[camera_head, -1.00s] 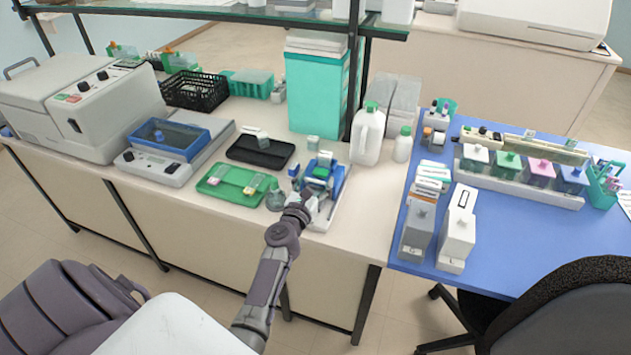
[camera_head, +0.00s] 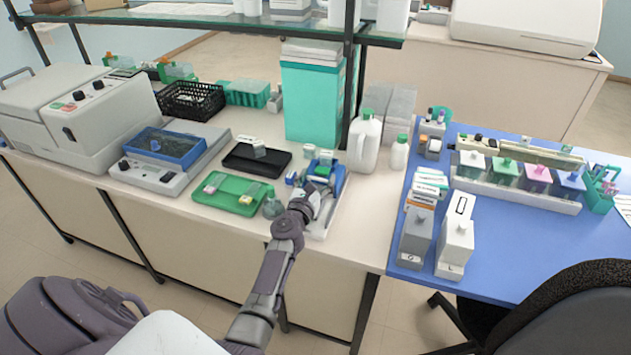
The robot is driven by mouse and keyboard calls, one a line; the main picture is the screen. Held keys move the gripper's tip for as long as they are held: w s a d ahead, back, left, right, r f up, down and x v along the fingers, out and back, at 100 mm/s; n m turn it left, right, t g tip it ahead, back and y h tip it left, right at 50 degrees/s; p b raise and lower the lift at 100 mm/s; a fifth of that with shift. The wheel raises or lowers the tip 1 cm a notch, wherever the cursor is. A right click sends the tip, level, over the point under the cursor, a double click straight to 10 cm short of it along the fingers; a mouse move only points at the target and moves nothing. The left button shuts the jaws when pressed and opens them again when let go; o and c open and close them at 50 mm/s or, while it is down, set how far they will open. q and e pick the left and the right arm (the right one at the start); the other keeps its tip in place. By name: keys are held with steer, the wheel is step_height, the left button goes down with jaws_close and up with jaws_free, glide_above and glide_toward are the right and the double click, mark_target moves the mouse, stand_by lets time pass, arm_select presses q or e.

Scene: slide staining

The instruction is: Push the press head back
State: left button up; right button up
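The press (camera_head: 338,182) is a small blue and green device on a white base, near the front edge of the bench at the middle. Its head is small in this view and partly hidden by my arm. My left gripper (camera_head: 322,190) is at the press, over its near side, and seems to touch or almost touch it. The fingers are too small and covered to tell whether they are open or shut. My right gripper is not in view.
A green tray (camera_head: 228,204) with small blocks and a round glass bottle (camera_head: 273,206) stand left of the press. A black tray (camera_head: 268,171) lies behind them. A white jug (camera_head: 364,145) stands to the right. The bench front right of the press is clear.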

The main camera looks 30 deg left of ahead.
arm_select(q)
steer(key=shift+o, duration=0.9)
steer(key=shift+w+d+r, duration=0.1)
steer(key=shift+w+d, duration=0.05)
steer(key=shift+w, duration=0.15)
steer(key=shift+s, duration=0.65)
steer(key=v, duration=1.1)
steer(key=shift+w, duration=0.1)
steer(key=shift+d, duration=0.1)
